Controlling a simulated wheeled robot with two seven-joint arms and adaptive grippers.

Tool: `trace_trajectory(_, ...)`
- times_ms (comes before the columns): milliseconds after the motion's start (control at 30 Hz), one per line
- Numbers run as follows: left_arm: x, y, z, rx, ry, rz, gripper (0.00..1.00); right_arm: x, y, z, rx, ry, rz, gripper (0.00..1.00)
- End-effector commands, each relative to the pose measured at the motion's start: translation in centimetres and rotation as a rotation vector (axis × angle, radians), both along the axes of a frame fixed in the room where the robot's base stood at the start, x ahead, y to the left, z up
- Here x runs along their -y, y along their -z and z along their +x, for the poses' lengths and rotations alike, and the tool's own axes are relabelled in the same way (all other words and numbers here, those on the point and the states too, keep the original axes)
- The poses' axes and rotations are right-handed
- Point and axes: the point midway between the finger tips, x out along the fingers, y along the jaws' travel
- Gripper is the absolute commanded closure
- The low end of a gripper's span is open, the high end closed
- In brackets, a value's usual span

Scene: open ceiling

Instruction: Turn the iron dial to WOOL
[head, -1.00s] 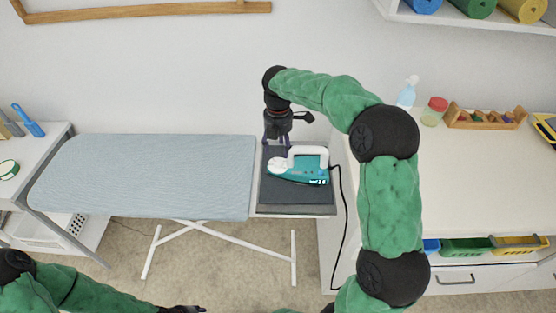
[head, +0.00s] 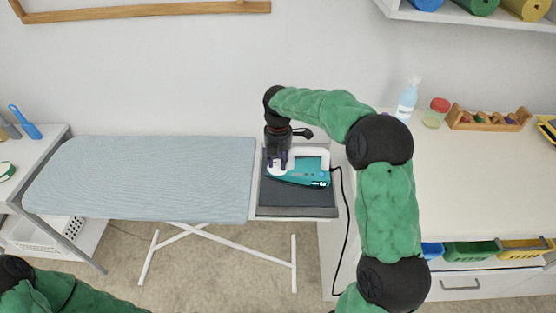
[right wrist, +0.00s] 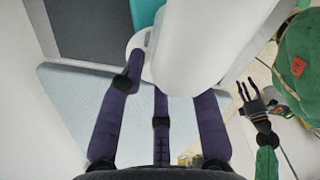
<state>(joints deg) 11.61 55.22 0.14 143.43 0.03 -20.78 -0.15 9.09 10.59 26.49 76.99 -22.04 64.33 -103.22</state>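The teal iron (head: 300,177) with a white handle (head: 308,157) rests on the dark pad at the right end of the ironing board. A white round part (head: 275,169), apparently the dial, is at the handle's left end; no lettering is readable. My right gripper (head: 277,162) is over this part, pointing down. In the right wrist view its purple fingers (right wrist: 155,75) are spread; one fingertip overlaps the white round part (right wrist: 146,62), and the handle hides another tip. Contact cannot be told. My left gripper (right wrist: 257,100) looks open and empty there; it is outside the head view.
The blue-grey ironing board (head: 140,180) is clear. The black cord (head: 346,225) hangs right of the iron. A white counter (head: 470,180) at right holds a spray bottle (head: 406,100), a red-lidded jar (head: 438,108) and a wooden rack (head: 488,121).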

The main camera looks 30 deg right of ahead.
Motion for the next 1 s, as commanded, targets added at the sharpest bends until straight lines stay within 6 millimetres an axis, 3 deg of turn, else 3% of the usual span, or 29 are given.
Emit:
trace_trajectory(367,0.0,-0.8,0.0,0.0,0.0,0.0,0.6,0.0,-0.1,-0.1,-0.003,0.048,0.0,1.0)
trace_trajectory(1000,0.0,-5.4,0.0,0.0,0.0,0.0,0.6,0.0,-0.1,0.0,-0.003,0.449,0.0,1.0)
